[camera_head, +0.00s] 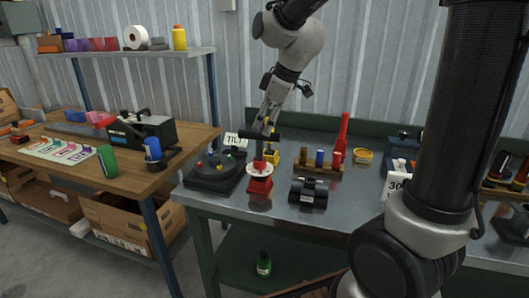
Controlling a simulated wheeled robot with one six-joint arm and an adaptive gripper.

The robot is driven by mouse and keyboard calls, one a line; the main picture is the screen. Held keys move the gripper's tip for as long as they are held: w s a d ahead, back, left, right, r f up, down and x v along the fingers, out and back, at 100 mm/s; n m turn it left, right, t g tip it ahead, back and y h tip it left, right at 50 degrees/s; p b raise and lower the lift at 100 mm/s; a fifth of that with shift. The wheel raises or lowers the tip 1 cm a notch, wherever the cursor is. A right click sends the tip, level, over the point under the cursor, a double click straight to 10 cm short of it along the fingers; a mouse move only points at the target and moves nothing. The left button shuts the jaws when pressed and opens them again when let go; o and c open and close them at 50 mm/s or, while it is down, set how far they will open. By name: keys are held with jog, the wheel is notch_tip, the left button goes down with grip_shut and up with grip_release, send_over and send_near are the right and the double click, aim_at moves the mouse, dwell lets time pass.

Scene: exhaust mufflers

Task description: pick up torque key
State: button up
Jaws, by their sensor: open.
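What looks like the torque key (259,136) is a tool with a black T-shaped handle. It stands upright in a red holder with a white round top (260,171) near the left front of the metal bench. My gripper (266,124) is open and points down right at the black handle from above and behind. The fingers overlap the handle in this view, so I cannot tell whether they touch it. The lower end of the tool is hidden in the holder.
A black cylindrical part (308,192) lies to the right, before a wooden rack (318,170).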

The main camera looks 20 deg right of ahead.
aim_at(260, 132)
jog(key=x, duration=0.6)
jog(key=shift+w+a+f, duration=0.1)
jog(key=shift+w+f, duration=0.05)
jog(key=shift+f, duration=0.1)
jog(key=c, duration=1.1)
